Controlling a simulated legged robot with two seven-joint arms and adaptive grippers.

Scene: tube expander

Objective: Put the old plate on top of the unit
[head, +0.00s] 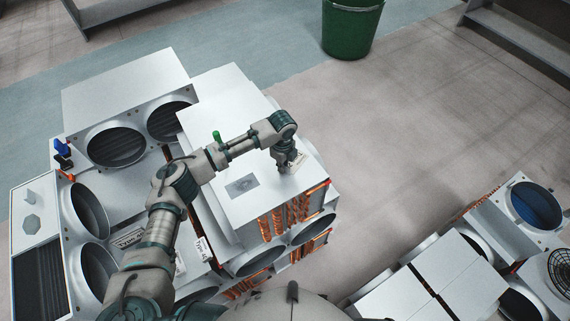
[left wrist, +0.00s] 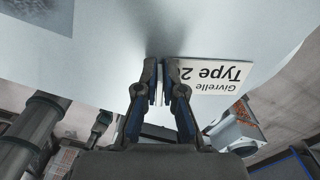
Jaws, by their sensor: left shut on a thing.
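The old plate (left wrist: 220,76) is a small white label plate with black print reading "Givrelle Type 2…", partly hidden by a finger. My left gripper (left wrist: 162,78) is shut on its edge, and the plate extends to the right of the fingers in the left wrist view. In the head view the plate (head: 299,162) shows beside my left gripper (head: 289,165), over the right part of the white top of the unit (head: 265,205). I cannot tell whether the plate touches the top. My right gripper is not in view.
A grey square patch (head: 241,185) is on the unit's top. Copper tubes (head: 285,218) line its near side. Grey units with round fan openings (head: 115,142) crowd the left. More units (head: 430,285) stand at lower right. A green bin (head: 350,28) stands on open floor.

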